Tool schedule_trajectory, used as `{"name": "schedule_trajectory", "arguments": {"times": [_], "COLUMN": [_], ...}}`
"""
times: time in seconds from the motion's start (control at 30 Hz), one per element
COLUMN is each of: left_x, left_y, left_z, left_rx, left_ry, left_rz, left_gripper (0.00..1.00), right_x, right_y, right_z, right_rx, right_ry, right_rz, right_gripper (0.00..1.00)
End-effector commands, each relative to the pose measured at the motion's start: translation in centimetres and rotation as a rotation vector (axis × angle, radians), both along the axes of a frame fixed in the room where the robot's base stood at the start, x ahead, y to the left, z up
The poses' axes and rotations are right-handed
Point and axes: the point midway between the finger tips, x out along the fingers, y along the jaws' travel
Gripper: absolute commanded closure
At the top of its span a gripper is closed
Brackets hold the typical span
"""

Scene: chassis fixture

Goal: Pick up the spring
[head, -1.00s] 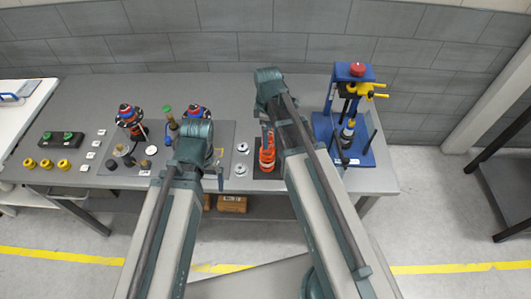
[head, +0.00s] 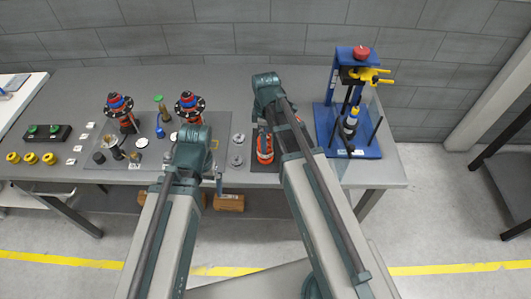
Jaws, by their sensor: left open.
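An orange ringed part (head: 265,150), which may be the spring, stands on a dark mat on the grey table, partly hidden by my right arm. The spring cannot be told for sure at this size. My left gripper (head: 218,175) shows only as a small dark part beside my left forearm, near the table's front edge. It is open, to the left of the orange part and apart from it. My right gripper is hidden behind my right arm.
A blue press (head: 372,145) with yellow handles stands at the table's right end. Two red-and-blue assemblies (head: 119,106) (head: 187,104) stand behind small parts on a mat. Two silver discs (head: 237,160) lie beside my left arm. Yellow rings (head: 31,158) are at left.

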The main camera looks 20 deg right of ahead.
Motion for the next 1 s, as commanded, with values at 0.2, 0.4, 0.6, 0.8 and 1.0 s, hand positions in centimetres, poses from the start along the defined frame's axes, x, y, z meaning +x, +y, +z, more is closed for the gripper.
{"name": "schedule_trajectory", "arguments": {"times": [0.2, 0.4, 0.6, 0.8, 1.0], "left_x": [0.0, 0.0, 0.0, 0.0, 0.0], "left_y": [0.0, 0.0, 0.0, 0.0, 0.0], "left_z": [-0.8, -3.2, -5.2, -5.1, -5.1], "left_rx": [0.000, 0.000, 0.000, 0.000, 0.000], "left_ry": [0.000, 0.000, 0.000, 0.000, 0.000], "left_rz": [0.000, 0.001, 0.002, 0.002, 0.002], "left_gripper": [0.00, 0.00, 0.00, 0.00, 0.00], "right_x": [0.0, 0.1, 0.1, 0.1, 0.1], "right_y": [0.0, 0.0, 0.0, 0.0, 0.0], "right_z": [-0.8, -3.2, -5.2, -5.1, -5.1], "right_rx": [0.000, 0.000, 0.000, 0.000, 0.000], "right_ry": [0.000, 0.000, 0.000, 0.000, 0.000], "right_rz": [0.000, 0.000, 0.000, 0.000, 0.000], "right_gripper": [0.00, 0.00, 0.00, 0.00, 0.22]}}
